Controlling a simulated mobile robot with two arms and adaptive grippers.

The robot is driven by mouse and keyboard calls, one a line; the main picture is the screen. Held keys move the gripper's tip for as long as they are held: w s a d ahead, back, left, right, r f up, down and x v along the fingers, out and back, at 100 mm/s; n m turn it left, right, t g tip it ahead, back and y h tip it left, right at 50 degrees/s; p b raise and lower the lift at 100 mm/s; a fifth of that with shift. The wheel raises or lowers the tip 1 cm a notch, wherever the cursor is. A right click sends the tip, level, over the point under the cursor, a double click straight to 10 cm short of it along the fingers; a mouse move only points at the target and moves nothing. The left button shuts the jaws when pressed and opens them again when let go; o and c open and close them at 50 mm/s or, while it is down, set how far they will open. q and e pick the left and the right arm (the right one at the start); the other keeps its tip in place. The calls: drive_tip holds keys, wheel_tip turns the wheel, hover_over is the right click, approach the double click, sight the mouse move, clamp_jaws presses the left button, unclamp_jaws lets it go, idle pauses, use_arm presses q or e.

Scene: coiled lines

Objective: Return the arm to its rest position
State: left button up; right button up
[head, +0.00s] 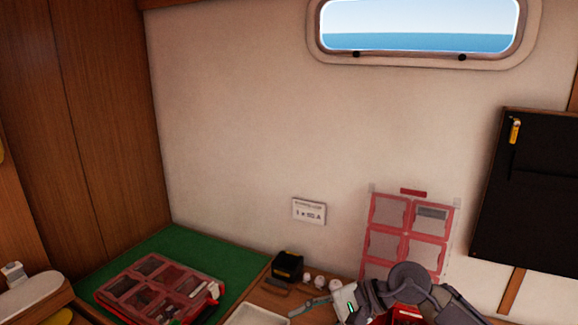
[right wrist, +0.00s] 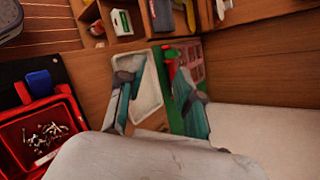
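My right arm (head: 410,285) comes in at the lower right of the head view, with grey rounded links above the worktop. In the right wrist view my right gripper (right wrist: 158,85) has its two teal-grey fingers apart, with nothing visible held between them. A white tray (right wrist: 149,95) lies beyond and between the fingers; whether they are above it or near its level is hard to tell. My left gripper is not in view.
A green mat (head: 180,246) carries a red-framed compartment case (head: 112,300). A black and yellow item (head: 288,267) and small white pieces (head: 320,281) stand by the wall. A red bin (right wrist: 75,118) holds small metal parts. A red-framed panel (head: 373,250) is behind my arm.

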drive_tip(key=s+a+r+m+t+y, duration=0.1)
drive_tip(key=a+r+m+t+y, duration=0.45)
drive_tip(key=r+m+y, duration=0.55)
drive_tip(key=w+d+m+t+h, duration=0.2)
drive_tip(key=d+m+t+h, duration=0.5)
drive_tip(key=m+t, duration=0.65)
drive_tip(key=s+d+f+m+g+h, duration=0.2)
drive_tip(key=d+f+m+h, duration=0.55)
drive_tip(key=m, duration=0.55)
drive_tip(key=s+d+f+m+g+h, duration=0.25)
drive_tip(key=d+f+m+h, duration=0.5)
drive_tip(key=m, duration=0.55)
drive_tip(key=s+f+m+g, duration=0.55)
drive_tip(key=s+f, duration=0.25)
drive_tip(key=s, duration=0.3)
drive_tip(key=s+f+m+g, duration=0.5)
drive_tip(key=s+f+g, duration=0.3)
drive_tip(key=s, duration=0.4)
wheel_tip(320, 180, down, 31)
drive_tip(key=b, duration=0.6)
drive_tip(key=s+d+f+b, duration=0.2)
drive_tip(key=s+f, duration=0.6)
drive_tip(key=f, duration=0.2)
drive_tip(key=s+d+f+g+b, duration=0.1)
drive_tip(key=s+f+b, duration=0.1)
drive_tip(key=s+f, duration=0.7)
drive_tip(key=shift+s+d+f+n+h, duration=0.3)
drive_tip(key=shift+d+f, duration=0.05)
drive_tip(key=shift+f, duration=0.55)
